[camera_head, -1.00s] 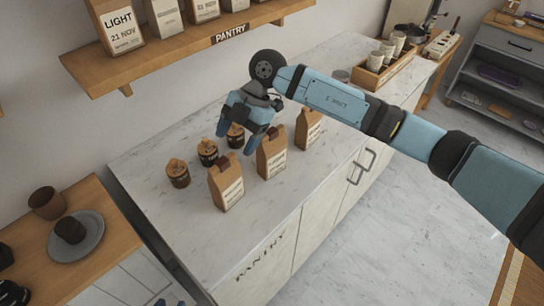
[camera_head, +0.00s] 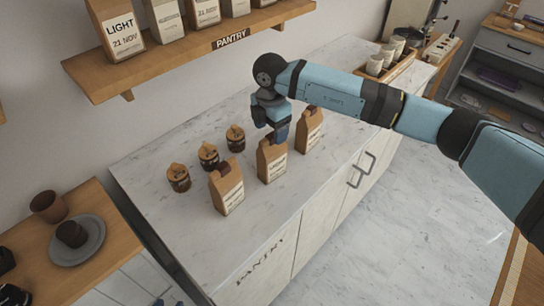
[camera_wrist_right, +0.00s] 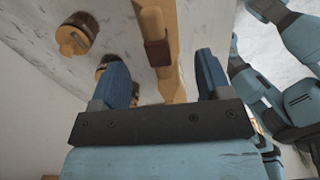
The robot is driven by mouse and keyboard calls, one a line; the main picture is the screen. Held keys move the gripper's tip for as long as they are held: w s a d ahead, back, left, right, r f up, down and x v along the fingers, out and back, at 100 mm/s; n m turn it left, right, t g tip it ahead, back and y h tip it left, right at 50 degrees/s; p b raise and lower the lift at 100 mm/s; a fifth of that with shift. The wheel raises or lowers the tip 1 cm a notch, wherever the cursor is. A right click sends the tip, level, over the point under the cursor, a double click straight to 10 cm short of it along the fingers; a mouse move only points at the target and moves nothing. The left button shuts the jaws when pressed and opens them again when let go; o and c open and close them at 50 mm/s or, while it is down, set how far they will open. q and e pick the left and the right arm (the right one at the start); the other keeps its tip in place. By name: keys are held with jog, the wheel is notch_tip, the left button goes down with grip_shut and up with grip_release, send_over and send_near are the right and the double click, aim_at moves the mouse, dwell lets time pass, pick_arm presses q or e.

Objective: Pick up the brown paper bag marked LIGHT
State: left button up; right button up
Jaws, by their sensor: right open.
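A brown paper bag (camera_head: 118,30) on the wall shelf has a white label reading LIGHT, 21 NOV. On the marble counter stand three brown bags with white labels: a left bag (camera_head: 227,188), a middle bag (camera_head: 272,160) and a right bag (camera_head: 309,130). Their labels are too small to read surely. My right gripper (camera_head: 279,132) points down just above and behind the middle bag. In the right wrist view its blue fingers (camera_wrist_right: 164,78) are apart, with a brown bag's top and dark clip (camera_wrist_right: 158,52) between them. The left gripper is not in view.
Three jars with cork-coloured lids (camera_head: 208,154) stand behind the counter bags. The wooden shelf (camera_head: 160,62) with several bags overhangs at the upper left. A cup crate (camera_head: 388,68) stands at the far right end. The counter's front left is clear.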

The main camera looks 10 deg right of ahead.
aim_at(272, 135)
jog(key=f, duration=0.2)
jog(key=f+p, duration=0.1)
jog(key=f, duration=0.2)
jog(key=shift+w+d, duration=0.1)
jog(key=shift+d, duration=0.1)
jog(key=c, duration=1.3)
grip_shut()
jog(key=shift+r, duration=0.1)
